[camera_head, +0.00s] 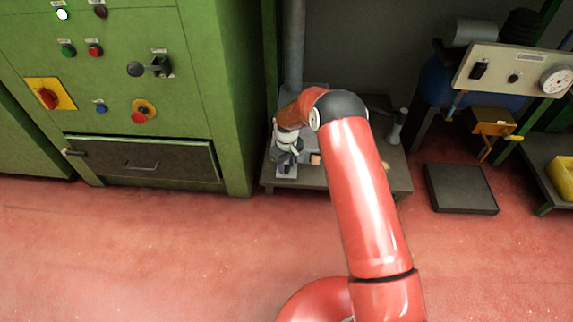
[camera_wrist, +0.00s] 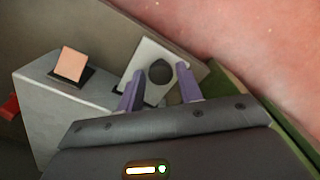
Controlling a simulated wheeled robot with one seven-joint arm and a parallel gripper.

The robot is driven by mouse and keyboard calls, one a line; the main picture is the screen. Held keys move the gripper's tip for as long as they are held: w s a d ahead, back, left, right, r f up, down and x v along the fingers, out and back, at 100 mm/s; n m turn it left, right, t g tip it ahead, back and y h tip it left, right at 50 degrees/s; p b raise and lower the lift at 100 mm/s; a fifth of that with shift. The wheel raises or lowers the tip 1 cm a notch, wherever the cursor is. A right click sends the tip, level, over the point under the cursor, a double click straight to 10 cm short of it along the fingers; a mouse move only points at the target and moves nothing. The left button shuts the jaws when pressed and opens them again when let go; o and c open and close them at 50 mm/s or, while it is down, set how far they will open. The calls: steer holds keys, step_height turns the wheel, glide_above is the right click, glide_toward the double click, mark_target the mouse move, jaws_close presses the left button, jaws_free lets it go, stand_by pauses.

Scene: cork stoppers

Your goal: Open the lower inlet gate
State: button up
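My gripper (camera_wrist: 160,82) is open in the wrist view, its two purple fingers apart. Between the fingertips is a light grey plate (camera_wrist: 143,58) with a dark round spot, a knob or a hole; I cannot tell which, nor whether the fingers touch the plate. I cannot tell for sure which part is the lower inlet gate. In the head view my gripper (camera_head: 287,168) points down over a low grey table (camera_head: 312,179), with its fingertips too small to make out. A small peach block (camera_wrist: 70,64) sits on a grey box (camera_wrist: 60,112) beside the plate.
A green cabinet (camera_head: 228,100) with buttons, a red switch (camera_head: 48,97) and a dark panel (camera_head: 140,160) stands left. A dark floor slab (camera_head: 460,188), a gauge panel (camera_head: 515,70) and a yellow tray (camera_head: 563,178) are right. Red floor (camera_head: 150,250) in front is clear.

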steer(key=shift+r, duration=0.15)
step_height(320, 180, up, 8)
steer(key=shift+f+p, duration=0.25)
steer(key=shift+p, duration=0.2)
steer(key=s+d+r+m+t+p, duration=0.1)
steer(key=s+d+r, duration=0.15)
steer(key=r, duration=0.65)
steer(key=s+d+r+m+p, duration=0.1)
steer(key=d+r, duration=0.2)
steer(key=r, duration=0.6)
steer(key=s+d+r+m+t+p, duration=0.1)
steer(key=s+d+r, duration=0.3)
steer(key=s+r, duration=0.4)
steer(key=s+d+r+m+t+p, duration=0.1)
steer(key=s+d+r+m+p, duration=0.1)
steer(key=s+d+r, duration=0.5)
steer(key=s+d+r+m+t+p, duration=0.1)
steer(key=s+r, duration=0.2)
steer(key=s, duration=0.6)
steer(key=s+d+r+m+t+p, duration=0.1)
steer(key=s+r+m, duration=0.1)
steer(key=s, duration=0.7)
steer(key=shift+s+r+m+t+p, duration=0.2)
steer(key=shift+r+m+t+p, duration=0.15)
steer(key=shift+r, duration=0.55)
